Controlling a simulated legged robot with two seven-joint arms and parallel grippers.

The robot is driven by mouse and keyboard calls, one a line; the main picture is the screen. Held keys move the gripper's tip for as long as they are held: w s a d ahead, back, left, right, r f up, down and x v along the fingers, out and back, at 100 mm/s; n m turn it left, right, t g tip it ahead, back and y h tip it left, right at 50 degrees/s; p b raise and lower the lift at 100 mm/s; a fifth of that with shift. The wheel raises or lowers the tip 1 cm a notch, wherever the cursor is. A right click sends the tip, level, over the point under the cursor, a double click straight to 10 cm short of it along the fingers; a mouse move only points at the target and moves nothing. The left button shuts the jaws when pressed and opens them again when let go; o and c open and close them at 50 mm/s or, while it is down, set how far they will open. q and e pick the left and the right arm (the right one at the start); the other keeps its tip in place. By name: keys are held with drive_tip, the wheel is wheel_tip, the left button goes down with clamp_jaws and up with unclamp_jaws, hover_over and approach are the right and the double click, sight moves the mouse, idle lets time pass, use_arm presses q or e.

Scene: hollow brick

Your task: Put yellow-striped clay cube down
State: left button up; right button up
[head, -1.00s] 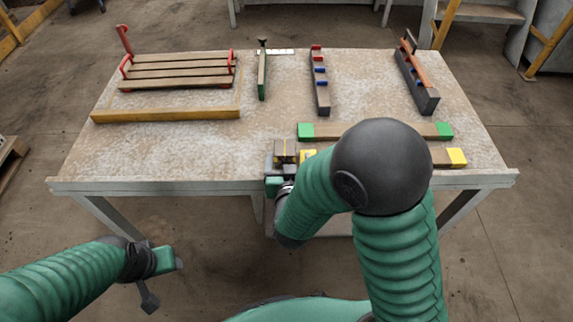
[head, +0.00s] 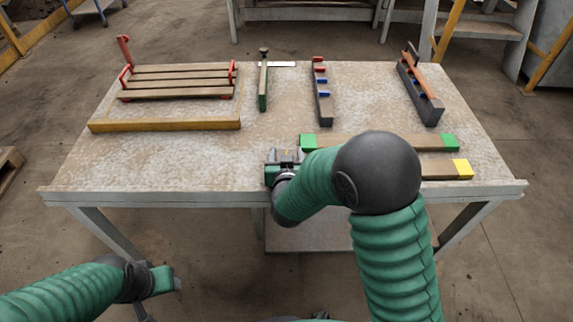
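My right gripper (head: 286,156) is over the near edge of the table (head: 190,165), left of the middle of two planks. Its dark fingertips stand apart, and pale tabletop seems to show between them. I see no yellow-striped clay cube in the head view; the gripper or my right arm may hide it. My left gripper (head: 165,281) is low at the left, in front of the table and away from everything on it. Its fingers do not show clearly.
A green-ended plank (head: 380,141) and a yellow-ended plank (head: 440,170) lie at the right, partly behind my arm. A slatted rack (head: 178,80), a yellow bar (head: 165,124) and several tool holders stand farther back. The tabletop left of my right gripper is clear.

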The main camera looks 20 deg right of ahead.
drive_tip(key=c, duration=0.9)
